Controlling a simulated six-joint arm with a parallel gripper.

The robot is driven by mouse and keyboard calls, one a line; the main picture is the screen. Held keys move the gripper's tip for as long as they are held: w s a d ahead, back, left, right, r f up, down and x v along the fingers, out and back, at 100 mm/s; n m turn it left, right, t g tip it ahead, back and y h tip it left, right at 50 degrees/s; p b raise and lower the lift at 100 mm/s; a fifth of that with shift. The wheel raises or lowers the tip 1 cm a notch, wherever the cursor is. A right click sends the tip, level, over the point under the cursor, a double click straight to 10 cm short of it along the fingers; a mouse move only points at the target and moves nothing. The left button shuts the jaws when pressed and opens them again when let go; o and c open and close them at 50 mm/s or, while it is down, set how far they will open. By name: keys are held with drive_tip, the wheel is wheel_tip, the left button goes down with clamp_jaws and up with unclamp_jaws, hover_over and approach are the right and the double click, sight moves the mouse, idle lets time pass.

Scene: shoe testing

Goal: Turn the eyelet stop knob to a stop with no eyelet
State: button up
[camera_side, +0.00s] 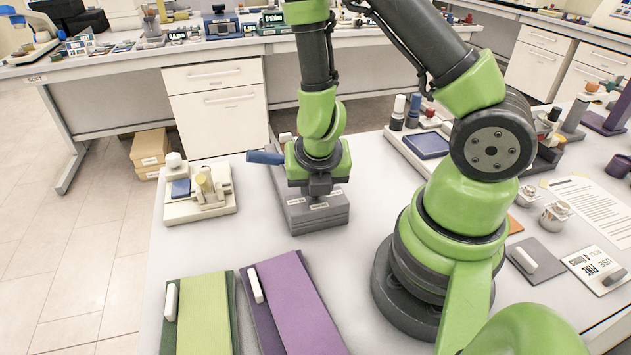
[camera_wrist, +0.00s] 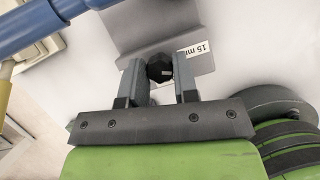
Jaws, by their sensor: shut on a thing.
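The eyelet stop knob is a small black faceted knob (camera_wrist: 159,67) in the wrist view. It sits between the two grey fingers of my gripper (camera_wrist: 160,78), which is shut on it. A white label reading "15 m…" lies beside it on a grey plate (camera_wrist: 150,25); the rest of the label is cut off. In the side view my gripper (camera_side: 320,188) points down at a grey machine (camera_side: 318,217) with small white labels on top. The knob is hidden there behind the gripper. I cannot read which stop the knob points to.
A blue handle (camera_side: 265,157) sticks out left of the machine; a blue bar (camera_wrist: 45,25) crosses the wrist view's top left. A cream device (camera_side: 198,206) stands left. Green (camera_side: 205,310) and purple (camera_side: 295,305) boards lie in front. Bare table separates them from the machine.

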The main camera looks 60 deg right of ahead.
drive_tip(key=o, duration=0.9)
drive_tip(key=shift+r, duration=0.1)
drive_tip(key=shift+r, duration=4.9)
